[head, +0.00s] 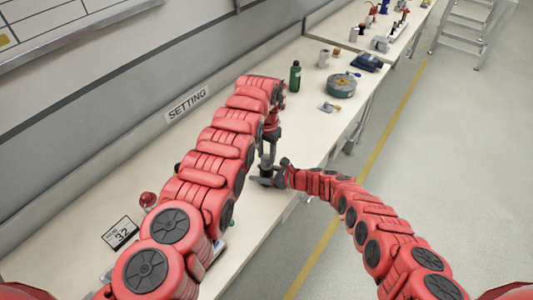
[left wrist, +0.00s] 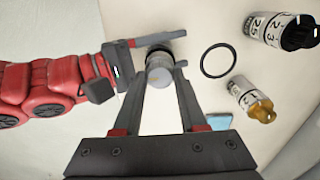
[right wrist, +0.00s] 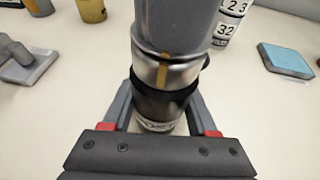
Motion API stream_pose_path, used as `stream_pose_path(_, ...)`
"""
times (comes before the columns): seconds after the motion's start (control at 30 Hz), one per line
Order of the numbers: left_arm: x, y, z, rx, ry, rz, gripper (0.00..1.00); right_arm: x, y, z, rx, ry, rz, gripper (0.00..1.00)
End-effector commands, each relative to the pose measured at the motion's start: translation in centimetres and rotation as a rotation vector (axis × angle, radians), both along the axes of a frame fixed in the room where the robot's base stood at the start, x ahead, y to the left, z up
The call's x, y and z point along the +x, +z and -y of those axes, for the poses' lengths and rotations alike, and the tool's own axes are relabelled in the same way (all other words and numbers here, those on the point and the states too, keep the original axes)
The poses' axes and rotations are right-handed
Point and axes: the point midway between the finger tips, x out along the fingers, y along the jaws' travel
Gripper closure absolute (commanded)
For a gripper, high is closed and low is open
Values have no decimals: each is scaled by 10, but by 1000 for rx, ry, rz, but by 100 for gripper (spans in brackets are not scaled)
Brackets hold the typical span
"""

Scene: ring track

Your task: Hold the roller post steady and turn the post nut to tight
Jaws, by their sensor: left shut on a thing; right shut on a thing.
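The roller post (right wrist: 158,108) stands upright on the bench, with a dark lower body and a bright metal band bearing a yellow mark (right wrist: 162,75). I cannot clearly separate the post nut from the band. My right gripper (head: 276,180) is shut around the dark lower body, its fingers on both sides. My left gripper (head: 267,160) reaches down from above and is shut on the top of the post, where the grey round top (left wrist: 159,76) shows between its fingers.
A green bottle (head: 295,77) and a round reel (head: 341,86) stand farther along.

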Motion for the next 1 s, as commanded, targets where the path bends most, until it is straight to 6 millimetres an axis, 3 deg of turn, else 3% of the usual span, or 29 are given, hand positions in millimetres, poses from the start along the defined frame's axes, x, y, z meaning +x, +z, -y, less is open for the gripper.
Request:
stream_pose_path(0.47, 0, 0, 1, -1, -14, -1, 100, 0, -1, 1, -2, -2, 0, 100)
stream_pose_path(0.5, 0, 0, 1, -1, -14, -1, 54, 0, -1, 1, -2, -2, 0, 100)
stream_pose_path(0.63, 0, 0, 1, -1, -13, -1, 30, 0, -1, 1, -2, -2, 0, 100)
stream_pose_path(1.0, 1, 2, 0, -1, -11, 0, 28, 0, 0, 1, -2, -1, 1, 100)
